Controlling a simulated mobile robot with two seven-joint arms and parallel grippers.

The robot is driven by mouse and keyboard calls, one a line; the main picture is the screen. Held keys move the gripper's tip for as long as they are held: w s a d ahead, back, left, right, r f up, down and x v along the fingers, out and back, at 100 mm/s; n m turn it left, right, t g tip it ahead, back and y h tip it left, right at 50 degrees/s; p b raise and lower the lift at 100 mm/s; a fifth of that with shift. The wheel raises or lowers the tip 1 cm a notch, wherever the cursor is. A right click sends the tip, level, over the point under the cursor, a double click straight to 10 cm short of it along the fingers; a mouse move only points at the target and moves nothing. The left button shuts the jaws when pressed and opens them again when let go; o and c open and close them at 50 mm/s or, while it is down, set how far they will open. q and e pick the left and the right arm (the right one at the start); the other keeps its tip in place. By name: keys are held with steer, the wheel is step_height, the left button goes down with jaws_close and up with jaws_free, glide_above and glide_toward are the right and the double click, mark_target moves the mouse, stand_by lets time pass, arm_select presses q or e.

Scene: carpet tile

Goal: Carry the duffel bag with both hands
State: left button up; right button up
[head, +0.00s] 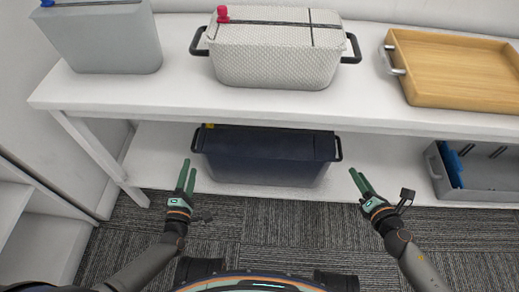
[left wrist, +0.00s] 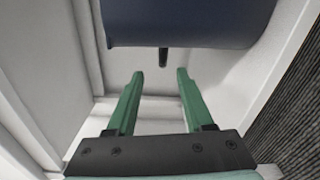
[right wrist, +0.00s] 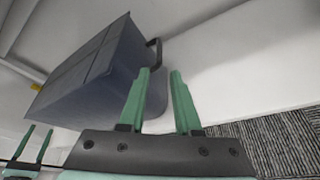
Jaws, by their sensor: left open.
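The dark navy duffel bag (head: 265,158) has a boxy shape and stands on the lower shelf. It has a black loop handle at each end, left (head: 197,139) and right (head: 338,148). My left gripper (head: 190,166) is open and empty, in front of the bag's left end. In the left wrist view the bag (left wrist: 185,22) and its dark handle (left wrist: 163,57) lie beyond the parted fingers. My right gripper (head: 356,171) is open and empty, to the right of the bag and apart from it. In the right wrist view the handle (right wrist: 154,45) is just beyond the fingertips.
The upper shelf (head: 180,95) overhangs the bag. On it stand a grey bin (head: 105,40), a white woven box (head: 275,60) and a wooden tray (head: 455,72). A grey crate (head: 480,180) stands right on the lower shelf. A shelf leg (head: 100,155) is at left.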

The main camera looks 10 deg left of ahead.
arm_select(q)
steer(key=shift+w+a+f, duration=0.3)
steer(key=shift+w+a, duration=0.15)
steer(key=shift+a, duration=0.05)
arm_select(e)
steer(key=shift+w+a+f+n, duration=0.25)
steer(key=shift+w+f+n, duration=0.05)
steer(key=shift+w, duration=0.2)
arm_select(q)
glide_toward(197, 130)
steer(key=w, duration=0.3)
steer(key=w+f, duration=0.1)
steer(key=w, duration=0.1)
steer(key=shift+w+a, duration=0.15)
steer(key=shift+w, duration=0.05)
arm_select(e)
steer(key=x, duration=1)
steer(key=shift+w+a, duration=0.1)
steer(key=shift+w, duration=0.05)
arm_select(q)
steer(key=shift+w, duration=0.25)
arm_select(e)
steer(key=shift+w+f, duration=0.15)
steer(key=shift+w, duration=0.1)
arm_select(q)
steer(key=shift+w, duration=0.75)
arm_select(e)
steer(key=shift+x, duration=0.75)
steer(key=shift+a, duration=0.1)
